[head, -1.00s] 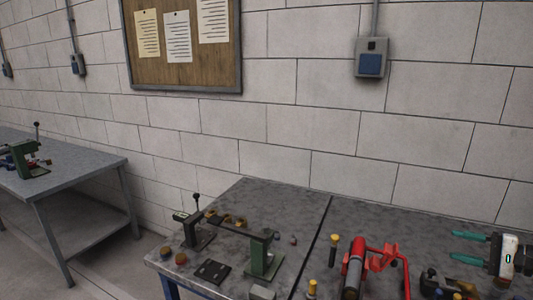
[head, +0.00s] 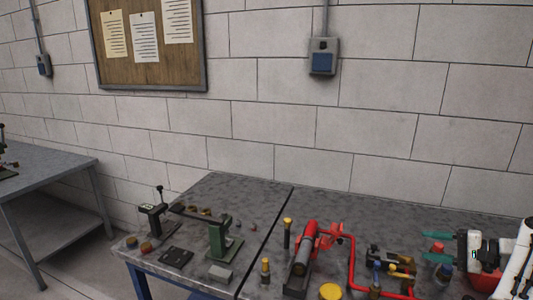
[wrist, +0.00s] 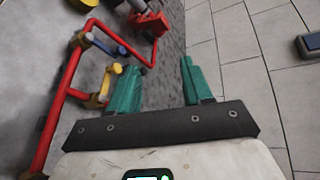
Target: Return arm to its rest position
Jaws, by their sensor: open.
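My gripper (head: 436,246) shows at the right of the head view, above the grey workbench top and beside the red pipework. Its two teal fingers stand apart with nothing between them. In the wrist view my gripper (wrist: 158,80) is also open and empty. There the red pipe assembly (wrist: 68,85) lies to its left and the bench edge passes behind the fingers. My white arm reaches in from the right edge of the head view.
The workbench (head: 212,183) carries a green stand (head: 222,240), a red cylinder (head: 304,245), and several small yellow-topped parts. A second table (head: 45,168) stands at left. The wall holds a notice board (head: 150,83) and a switch box (head: 323,58).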

